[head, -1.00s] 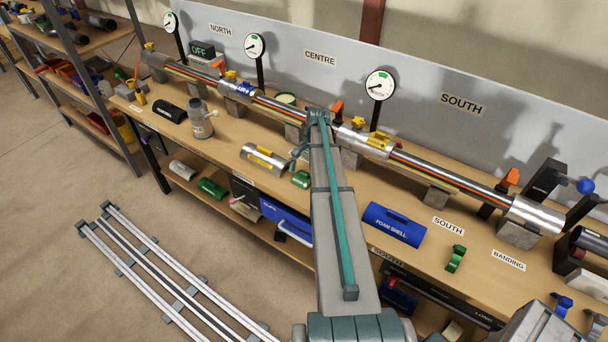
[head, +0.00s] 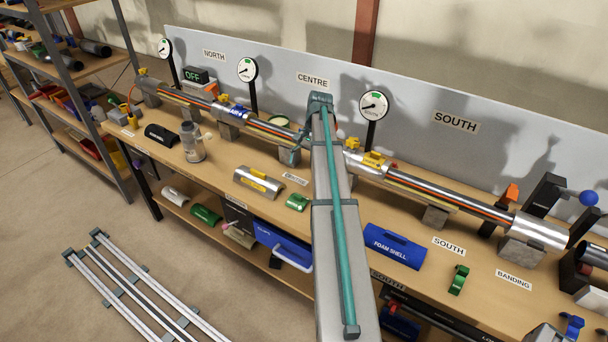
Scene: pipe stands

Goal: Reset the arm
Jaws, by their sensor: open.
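My grey and teal arm reaches from the bottom middle up over the bench, its bent joint in front of the pipe line. My gripper (head: 298,152) is a small dark teal shape just left of the arm, over the bench near the middle of the pipe. It is mostly hidden by the arm; it looks open, and I see nothing held in it. The pipe (head: 455,199) runs across the stands along the back of the bench, with coloured strips along it. The arm hides part of its middle.
Gauges on posts (head: 374,106) stand behind the pipe. White floor rails (head: 135,290) lie lower left.

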